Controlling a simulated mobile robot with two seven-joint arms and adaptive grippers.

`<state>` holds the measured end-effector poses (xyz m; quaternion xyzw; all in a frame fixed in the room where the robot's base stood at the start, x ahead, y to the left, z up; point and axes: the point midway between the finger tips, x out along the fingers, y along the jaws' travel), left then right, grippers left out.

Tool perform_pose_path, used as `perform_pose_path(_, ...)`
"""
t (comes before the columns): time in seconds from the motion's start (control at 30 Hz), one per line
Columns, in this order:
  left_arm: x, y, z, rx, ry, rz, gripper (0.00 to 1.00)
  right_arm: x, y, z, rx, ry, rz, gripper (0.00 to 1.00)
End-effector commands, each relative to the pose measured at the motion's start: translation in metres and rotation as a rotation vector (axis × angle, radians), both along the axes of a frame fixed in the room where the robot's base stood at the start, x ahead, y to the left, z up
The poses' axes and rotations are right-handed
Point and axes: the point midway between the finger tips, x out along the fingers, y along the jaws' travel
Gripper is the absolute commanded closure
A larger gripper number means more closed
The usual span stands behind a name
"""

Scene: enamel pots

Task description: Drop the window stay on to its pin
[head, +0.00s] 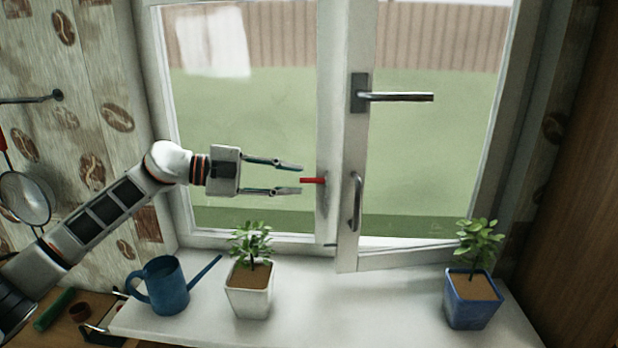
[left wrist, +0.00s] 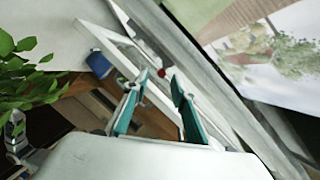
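A short red rod (head: 314,180) sticks out to the left from the window's middle upright; I take it as part of the window stay, but its bar and the pin are not clear to me. In the left wrist view the red end (left wrist: 161,73) shows just beyond and between the fingertips. My left gripper (head: 299,179) is open, pointing right, its two fingers above and below the rod's left end. It appears apart from the rod; the wrist view (left wrist: 157,86) shows nothing held. My right gripper is not in view.
The right sash (head: 348,240) stands ajar, with a lever handle (head: 395,97) and a pull handle (head: 355,203). On the sill (head: 345,300) are a blue watering can (head: 168,287), a white plant pot (head: 249,292) and a blue plant pot (head: 473,300). The sill between the pots is clear.

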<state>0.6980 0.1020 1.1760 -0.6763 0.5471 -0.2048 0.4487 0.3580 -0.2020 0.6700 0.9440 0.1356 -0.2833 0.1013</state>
Motion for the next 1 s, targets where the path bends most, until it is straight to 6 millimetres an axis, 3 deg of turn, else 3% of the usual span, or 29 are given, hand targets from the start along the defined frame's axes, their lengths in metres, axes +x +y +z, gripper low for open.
perform_pose_path(0.1,0.006,-0.019,-0.003,-0.002,0.000,-0.001,0.74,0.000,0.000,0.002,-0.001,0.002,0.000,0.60)
perform_pose_path(0.3,0.013,-0.037,-0.007,-0.001,0.000,0.000,0.74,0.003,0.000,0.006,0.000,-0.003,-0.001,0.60)
perform_pose_path(0.67,0.015,-0.042,-0.009,-0.001,-0.002,0.001,0.74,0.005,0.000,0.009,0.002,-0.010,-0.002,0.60)
perform_pose_path(0.77,0.015,-0.042,-0.009,-0.001,-0.002,0.001,1.00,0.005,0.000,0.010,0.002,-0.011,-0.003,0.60)
perform_pose_path(1.0,0.014,-0.042,-0.010,-0.001,-0.004,0.001,1.00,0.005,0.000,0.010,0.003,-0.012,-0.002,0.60)
